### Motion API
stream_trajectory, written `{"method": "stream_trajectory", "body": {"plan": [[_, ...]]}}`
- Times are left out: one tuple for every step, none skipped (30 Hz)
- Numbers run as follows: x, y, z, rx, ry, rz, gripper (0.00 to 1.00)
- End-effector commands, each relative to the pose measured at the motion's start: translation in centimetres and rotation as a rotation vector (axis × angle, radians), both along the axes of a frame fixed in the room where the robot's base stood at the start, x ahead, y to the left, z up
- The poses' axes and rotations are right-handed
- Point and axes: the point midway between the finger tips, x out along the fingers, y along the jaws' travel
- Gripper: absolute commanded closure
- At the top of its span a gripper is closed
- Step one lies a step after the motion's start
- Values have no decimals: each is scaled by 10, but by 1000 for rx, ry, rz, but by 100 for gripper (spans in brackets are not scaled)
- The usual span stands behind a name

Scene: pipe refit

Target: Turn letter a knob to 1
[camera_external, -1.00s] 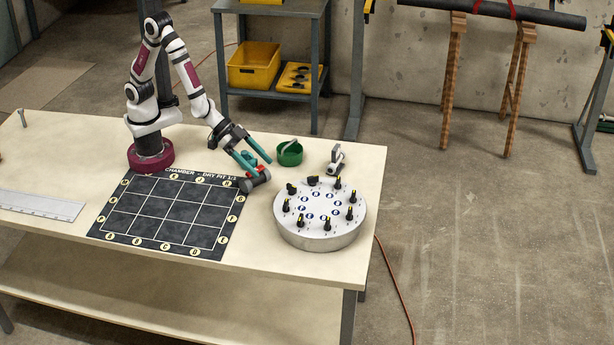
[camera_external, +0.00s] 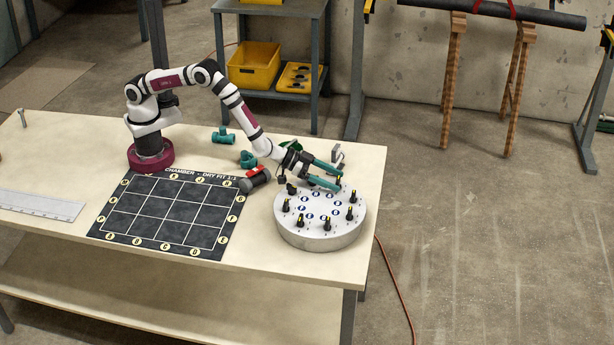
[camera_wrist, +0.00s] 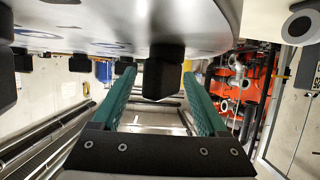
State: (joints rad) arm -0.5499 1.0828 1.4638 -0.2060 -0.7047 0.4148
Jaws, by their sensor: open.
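A round pale dial plate (camera_external: 320,238) stands on the table at the right, with several black knobs around its rim and blue letter discs inside their ring. The letters are too small to read, so I cannot tell which knob is letter a. My gripper (camera_external: 338,181) is open over the back right of the plate, by a knob with a yellow mark. In the wrist view a black knob (camera_wrist: 164,74) shows between the two teal fingers of my gripper (camera_wrist: 160,76), with gaps at both sides. That knob's pointer direction is hidden.
A red and dark grey pipe part (camera_external: 257,177) lies left of the plate, with teal fittings (camera_external: 223,136) behind it. A green bowl (camera_external: 291,145) is partly hidden behind my arm. A dark grid mat (camera_external: 168,216) lies left of the plate.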

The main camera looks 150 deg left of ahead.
Motion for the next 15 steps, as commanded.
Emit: {"method": "stream_trajectory", "body": {"plan": [[1, 1, -1, 0, -1, 0, 24], [2, 2, -1, 0, -1, 0, 24], [2, 2, -1, 0, -1, 0, 24], [2, 2, -1, -1, -1, 0, 24], [2, 2, -1, -1, -1, 0, 24], [2, 2, -1, -1, -1, 0, 24], [2, 2, -1, -1, -1, 0, 24], [2, 2, -1, -1, -1, 0, 24], [2, 2, -1, 0, -1, 0, 26], [2, 2, -1, -1, -1, 0, 31], [2, 2, -1, -1, -1, 0, 36], [2, 2, -1, -1, -1, 0, 44], [2, 2, -1, 0, -1, 0, 49], [2, 2, -1, 0, -1, 0, 54], [2, 2, -1, 0, -1, 0, 62]]}}
